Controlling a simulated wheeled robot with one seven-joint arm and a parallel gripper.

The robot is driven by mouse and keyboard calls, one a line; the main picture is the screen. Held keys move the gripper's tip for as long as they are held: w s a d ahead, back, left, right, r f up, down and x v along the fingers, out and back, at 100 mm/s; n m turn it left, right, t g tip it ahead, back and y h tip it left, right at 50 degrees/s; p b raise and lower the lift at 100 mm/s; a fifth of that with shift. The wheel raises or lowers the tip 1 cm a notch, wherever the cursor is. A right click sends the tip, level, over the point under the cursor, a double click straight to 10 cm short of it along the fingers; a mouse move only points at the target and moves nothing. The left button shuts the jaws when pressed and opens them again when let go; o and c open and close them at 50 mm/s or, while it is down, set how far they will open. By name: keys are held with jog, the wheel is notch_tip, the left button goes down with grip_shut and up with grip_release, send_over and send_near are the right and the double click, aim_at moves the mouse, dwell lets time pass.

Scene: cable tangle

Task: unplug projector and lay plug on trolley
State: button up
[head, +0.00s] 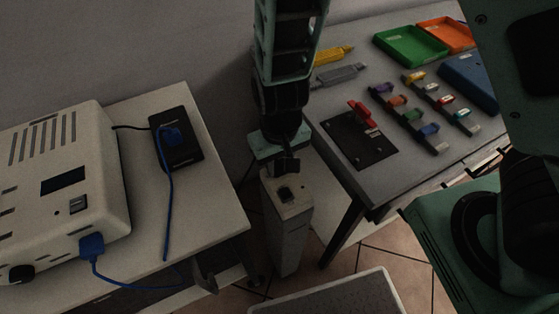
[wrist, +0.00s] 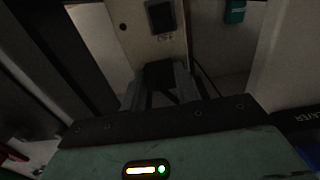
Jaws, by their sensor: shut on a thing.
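The white projector (head: 60,185) stands on the pale table at the left. A blue plug (head: 92,246) sits at its front side, with a blue cable (head: 130,287) leading off.
A grey-topped table (head: 350,90) at the right holds trays, colored clips and a black plate (head: 358,140). A grey surface with a pale rim (head: 335,298), possibly the trolley, looks bare at the bottom. Tiled floor (head: 385,248) lies between.

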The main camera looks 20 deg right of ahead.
aim_at(279, 164)
jog(key=shift+r, duration=0.15)
jog(key=shift+r+p, duration=1.4)
jog(key=shift+p, duration=0.15)
jog(key=o, duration=0.3)
jog(key=c, duration=0.3)
